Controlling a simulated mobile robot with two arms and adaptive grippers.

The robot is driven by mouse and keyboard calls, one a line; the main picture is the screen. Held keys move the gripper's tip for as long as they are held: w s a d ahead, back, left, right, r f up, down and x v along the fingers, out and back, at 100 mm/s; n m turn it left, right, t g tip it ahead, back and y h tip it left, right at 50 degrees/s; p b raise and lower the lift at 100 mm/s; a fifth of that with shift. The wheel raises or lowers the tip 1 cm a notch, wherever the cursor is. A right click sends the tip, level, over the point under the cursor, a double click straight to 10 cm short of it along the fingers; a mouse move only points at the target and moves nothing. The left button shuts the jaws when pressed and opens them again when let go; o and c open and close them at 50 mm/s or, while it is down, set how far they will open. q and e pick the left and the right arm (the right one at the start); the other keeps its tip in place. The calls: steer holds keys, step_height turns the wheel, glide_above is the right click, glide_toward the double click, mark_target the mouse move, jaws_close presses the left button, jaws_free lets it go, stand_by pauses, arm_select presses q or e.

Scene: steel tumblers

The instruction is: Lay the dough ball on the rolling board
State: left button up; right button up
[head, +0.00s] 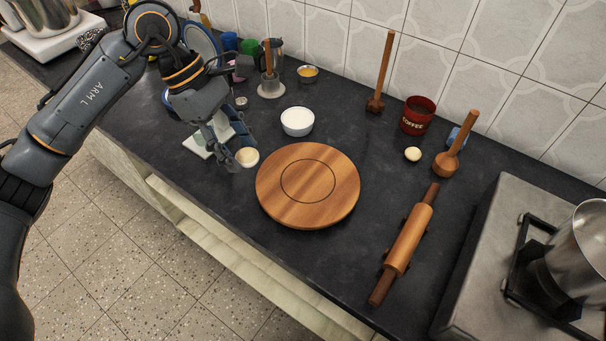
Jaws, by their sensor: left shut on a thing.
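A pale dough ball (247,157) is held at the fingertips of my left gripper (241,154), which is shut on it. The gripper points down just left of the round wooden rolling board (335,205). The ball is apart from the board, beyond its upper left rim; its exact height above the counter is hard to tell. The board lies flat and bare, with a ring marked in its middle. My right gripper is not in view.
A white bowl (297,121) stands just behind the board. A rolling pin (407,246) lies to its right. Another small pale ball (412,154), a red coffee tin (417,115) and a wooden masher (455,145) are at the right. A stove (480,265) with a pot (582,255) is at far right.

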arm_select(q)
steer(key=w+d+f+p, duration=0.2)
steer(key=w+d+f, duration=0.1)
steer(key=d, duration=0.3)
glide_above(307, 179)
steer(key=a, duration=0.2)
step_height(307, 179, down, 5)
steer(key=shift+d+f+p, duration=0.1)
steer(key=shift+f+p, duration=0.1)
steer(key=shift+p, duration=0.15)
steer(key=f, duration=0.1)
steer(key=f+p, duration=0.1)
steer(key=f, duration=0.1)
steer(key=shift+w+d+f, duration=0.1)
steer(key=shift+d, duration=0.1)
steer(key=shift+f, duration=0.3)
steer(key=o, duration=1)
